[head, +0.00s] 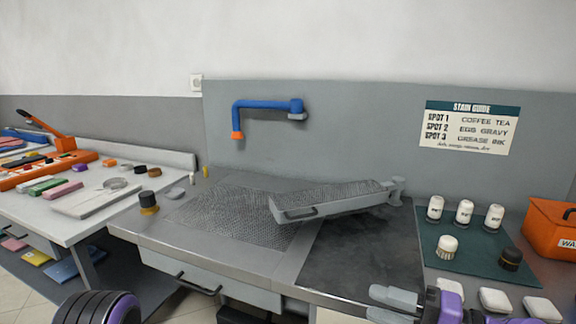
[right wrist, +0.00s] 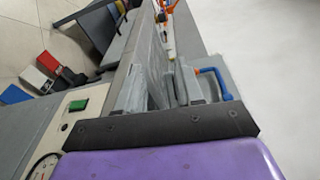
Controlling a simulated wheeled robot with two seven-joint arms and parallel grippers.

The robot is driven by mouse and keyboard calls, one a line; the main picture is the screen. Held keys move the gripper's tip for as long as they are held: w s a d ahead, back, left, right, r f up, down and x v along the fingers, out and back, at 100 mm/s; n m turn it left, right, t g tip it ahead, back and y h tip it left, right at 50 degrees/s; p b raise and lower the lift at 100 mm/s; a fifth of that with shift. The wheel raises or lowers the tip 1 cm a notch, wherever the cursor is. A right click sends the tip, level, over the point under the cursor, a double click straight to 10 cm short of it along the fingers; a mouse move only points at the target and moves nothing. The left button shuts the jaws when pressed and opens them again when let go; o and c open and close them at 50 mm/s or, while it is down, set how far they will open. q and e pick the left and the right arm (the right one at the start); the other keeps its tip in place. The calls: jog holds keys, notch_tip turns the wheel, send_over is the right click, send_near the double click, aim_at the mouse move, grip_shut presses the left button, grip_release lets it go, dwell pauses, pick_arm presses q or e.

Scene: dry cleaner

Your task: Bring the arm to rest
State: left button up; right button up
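The grey arm (head: 335,200), a long padded board with a mesh top, lies slanted across the work table between the mesh panel and the dark panel. A small dark handle is on its front side, and its right end meets a grey pivot post (head: 397,190). My right gripper (head: 390,306) is at the bottom edge of the head view, in front of the table and apart from the board. Its two grey fingers stand apart with nothing seen between them. They also show in the right wrist view (right wrist: 165,88). My left gripper is out of view; only part of my left arm shows.
A blue pipe (head: 268,105) with an orange tip is on the back panel. A green mat (head: 475,238) with white bottles and brushes lies right, beside an orange box (head: 552,226). A side table (head: 90,212) with tools stands left. The dark panel (head: 365,255) is clear in front.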

jog(key=w+d+f+m+t+h, duration=0.1)
jog(key=w+f+m+t+h, duration=0.15)
jog(key=f, duration=0.35)
jog(key=w+f+m+t+h, duration=0.1)
jog(key=w+f+m+h, duration=0.2)
jog(key=f+m+h, duration=0.15)
jog(key=s+d+f+g+h, duration=0.2)
jog(key=s+f+g+h, duration=0.15)
jog(key=f, duration=0.85)
jog(key=s+d+f+n+g+h, duration=0.2)
jog(key=s+d+f+n+h, duration=0.1)
jog(key=s+f, duration=0.6)
jog(key=s+d+f+n+g+h, duration=0.3)
jog(key=s+d+f, duration=0.5)
jog(key=s, duration=0.6)
jog(key=shift+s+f+n+h, duration=0.35)
jog(key=shift+f+n+h, duration=0.25)
jog(key=shift+n+h, duration=0.25)
